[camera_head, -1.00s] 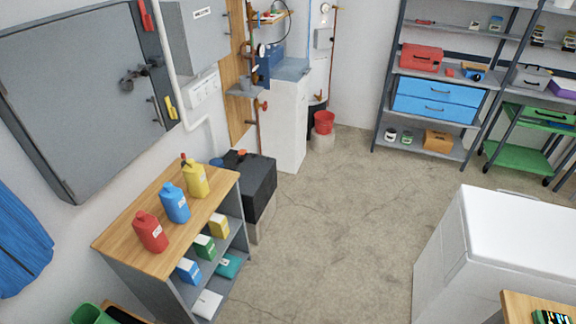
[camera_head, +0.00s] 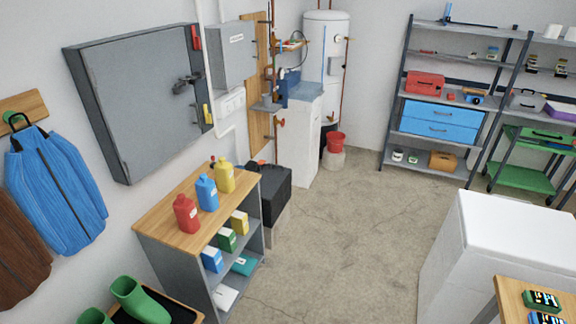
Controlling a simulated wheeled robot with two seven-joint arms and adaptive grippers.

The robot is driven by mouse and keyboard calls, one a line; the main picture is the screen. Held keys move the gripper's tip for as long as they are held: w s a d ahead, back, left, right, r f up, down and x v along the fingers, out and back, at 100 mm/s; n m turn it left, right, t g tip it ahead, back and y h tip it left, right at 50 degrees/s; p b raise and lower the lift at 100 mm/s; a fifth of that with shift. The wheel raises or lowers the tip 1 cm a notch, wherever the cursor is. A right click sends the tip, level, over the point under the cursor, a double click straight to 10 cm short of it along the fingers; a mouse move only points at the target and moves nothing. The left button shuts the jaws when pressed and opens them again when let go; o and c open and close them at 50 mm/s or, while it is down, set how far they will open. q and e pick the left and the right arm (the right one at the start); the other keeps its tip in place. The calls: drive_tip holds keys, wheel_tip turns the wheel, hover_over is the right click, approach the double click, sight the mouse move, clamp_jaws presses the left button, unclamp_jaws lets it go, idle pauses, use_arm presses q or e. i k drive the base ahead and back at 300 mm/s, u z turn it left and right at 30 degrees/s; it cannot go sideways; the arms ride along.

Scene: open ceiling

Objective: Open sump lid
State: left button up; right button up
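I cannot make out a sump lid for certain in the head view. A black box (camera_head: 274,190) stands against the left wall behind the wooden-topped shelf, and I cannot tell whether it has to do with the sump. Its far side and part of its base are hidden. Neither of my grippers is in view.
The wooden-topped shelf (camera_head: 160,213) with bottles and boxes stands at left. A white chest (camera_head: 500,228) and a wooden table (camera_head: 508,295) stand at right. Grey shelving (camera_head: 428,163) and a green cart (camera_head: 522,182) are at the back. The concrete floor (camera_head: 355,245) between is clear.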

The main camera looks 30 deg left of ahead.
sight(272, 175)
drive_tip(key=z, duration=0.1)
drive_tip(key=i, duration=1.7)
drive_tip(key=u, duration=0.7)
drive_tip(key=i, duration=1)
drive_tip(key=u, duration=0.95)
